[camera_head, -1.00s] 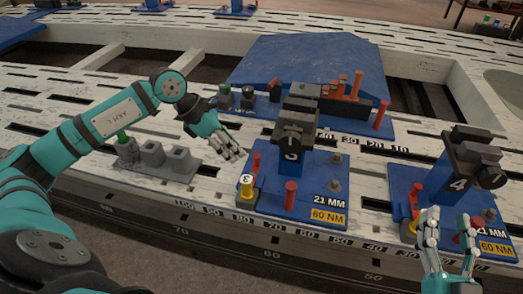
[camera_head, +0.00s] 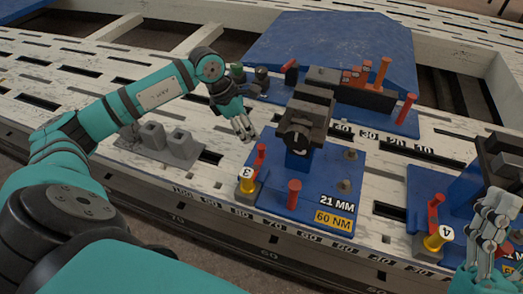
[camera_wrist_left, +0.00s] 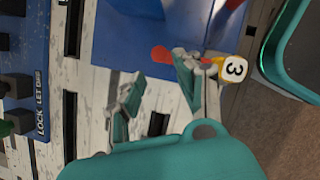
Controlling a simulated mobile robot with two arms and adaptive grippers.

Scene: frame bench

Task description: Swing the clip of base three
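Base three is a blue plate (camera_head: 318,205) marked 21 MM and 60 NM. A dark grey clamp (camera_head: 302,125) stands on its post. A yellow piece numbered 3 (camera_head: 247,181) is at its left front corner, with a red lever (camera_head: 261,154) beside it. In the left wrist view the yellow piece (camera_wrist_left: 232,69) is beside one finger, and a red end (camera_wrist_left: 161,54) shows between the fingers. My left gripper (camera_head: 247,135) is open, empty and just above and left of the red lever. My right gripper (camera_head: 490,230) is open and empty at the right edge, by base four.
Base four (camera_head: 425,180), with a yellow 4 piece (camera_head: 437,238), stands at the right. Behind base three is a blue plate with red pegs (camera_head: 404,108). A grey block holder (camera_head: 165,145) sits at the left on the slotted white bench (camera_head: 60,105).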

